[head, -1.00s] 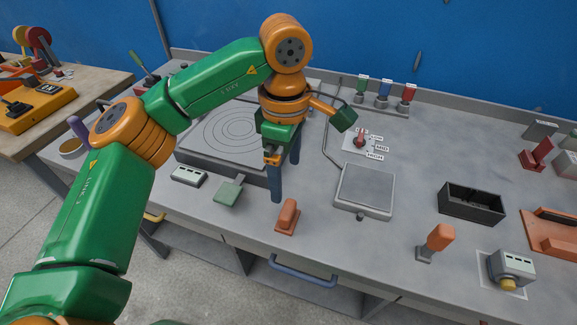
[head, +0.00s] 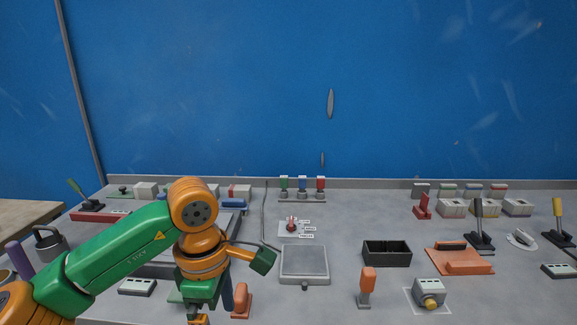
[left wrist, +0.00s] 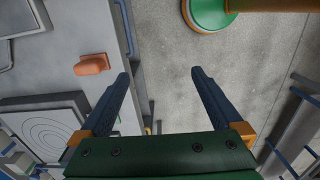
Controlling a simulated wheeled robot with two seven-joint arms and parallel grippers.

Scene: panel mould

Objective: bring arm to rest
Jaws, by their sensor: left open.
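My left arm, green and orange, comes in from the left in the head view. Its left gripper (head: 212,309) hangs low at the bottom of that view, partly cut off by the frame. In the left wrist view the left gripper (left wrist: 160,72) is open, with two dark blue fingers wide apart and nothing between them. An orange block-like handle (head: 241,300) stands just right of the gripper in the head view. In the left wrist view this orange handle (left wrist: 92,64) lies left of the fingers, apart from them. My right gripper is not in view.
The grey bench (head: 340,297) holds a square grey plate (head: 304,263), a black open bin (head: 387,253), an orange upright handle (head: 367,285) and a yellow-button box (head: 429,292). A blue wall (head: 250,90) stands behind. Bare floor (left wrist: 175,70) shows beyond the bench edge.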

